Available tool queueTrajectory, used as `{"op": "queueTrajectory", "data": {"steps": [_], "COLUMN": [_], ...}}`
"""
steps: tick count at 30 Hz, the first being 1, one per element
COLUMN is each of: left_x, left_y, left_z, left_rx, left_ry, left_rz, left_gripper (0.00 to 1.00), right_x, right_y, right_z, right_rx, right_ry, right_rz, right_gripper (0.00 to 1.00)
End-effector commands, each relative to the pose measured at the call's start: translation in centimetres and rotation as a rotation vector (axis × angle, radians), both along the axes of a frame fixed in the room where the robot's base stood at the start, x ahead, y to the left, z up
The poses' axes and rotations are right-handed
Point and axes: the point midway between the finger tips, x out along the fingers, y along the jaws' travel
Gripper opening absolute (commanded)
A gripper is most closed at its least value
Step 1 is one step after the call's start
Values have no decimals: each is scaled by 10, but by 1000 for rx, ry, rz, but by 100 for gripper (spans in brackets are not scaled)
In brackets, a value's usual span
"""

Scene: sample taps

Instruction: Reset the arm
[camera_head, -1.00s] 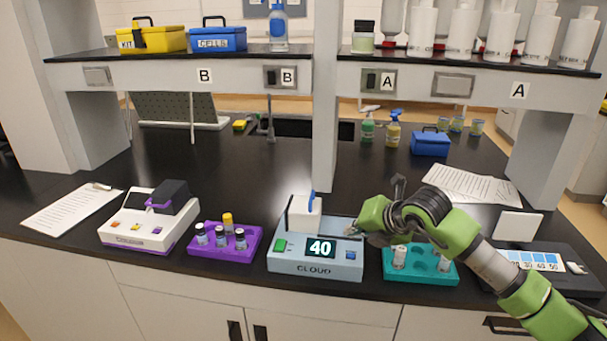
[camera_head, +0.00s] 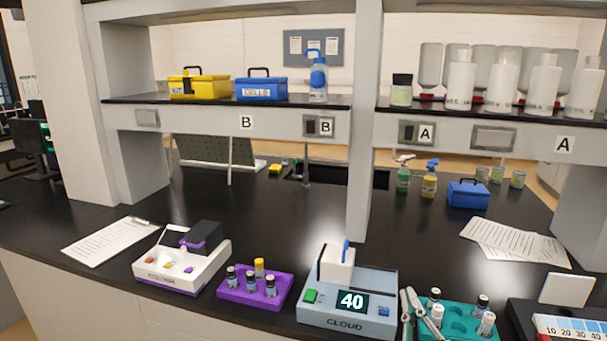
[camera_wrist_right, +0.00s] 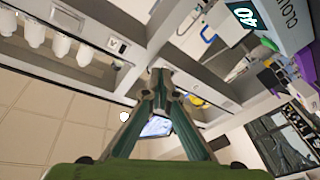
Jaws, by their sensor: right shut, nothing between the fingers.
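My right gripper (camera_head: 409,296) shows only by its grey fingers, low in the head view, between the cloud meter (camera_head: 318,318) and the teal vial rack (camera_head: 459,321). I cannot tell whether it touches the rack. In the right wrist view the fingers (camera_wrist_right: 161,78) point up the picture and meet at the tips, with nothing between them. The meter reads 40 and has a white block-like part (camera_head: 338,263) on top. The rest of my right arm is out of the head view. My left gripper is in neither view.
Left of the meter are a purple vial rack (camera_head: 231,292), a white colour device (camera_head: 156,258) and a clipboard (camera_head: 105,243). Papers (camera_head: 520,243) and a colour chart (camera_head: 570,328) lie at the right. Shelf post (camera_head: 361,190) rises behind the meter. The bench centre is clear.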

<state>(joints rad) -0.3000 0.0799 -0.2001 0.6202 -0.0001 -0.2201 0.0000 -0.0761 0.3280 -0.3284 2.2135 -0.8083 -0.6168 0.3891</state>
Motion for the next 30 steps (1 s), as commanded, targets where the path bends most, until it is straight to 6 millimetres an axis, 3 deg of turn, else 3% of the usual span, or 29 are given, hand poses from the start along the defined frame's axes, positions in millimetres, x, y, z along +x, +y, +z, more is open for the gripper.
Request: {"op": "queueTrajectory", "data": {"steps": [1,3,6,9,15,21,30], "left_x": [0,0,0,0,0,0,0], "left_y": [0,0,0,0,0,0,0], "left_z": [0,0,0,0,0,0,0], "left_rx": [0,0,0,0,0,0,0], "left_ry": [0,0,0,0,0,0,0], "left_rz": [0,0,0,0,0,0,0], "left_gripper": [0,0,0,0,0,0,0], "right_x": [-14,-36,-78,-127,-216,-296,-278], "right_y": [-16,-33,-44,-42,-25,0,1], "right_z": [-35,-82,-144,-195,-252,-276,-363], "right_rx": [68,144,231,294,371,420,408], "right_ry": [120,286,527,750,1095,1369,1396], "right_rz": [-60,-127,-195,-228,-227,-179,-188], "right_gripper": [0,0,0,0,0,0,0]}}
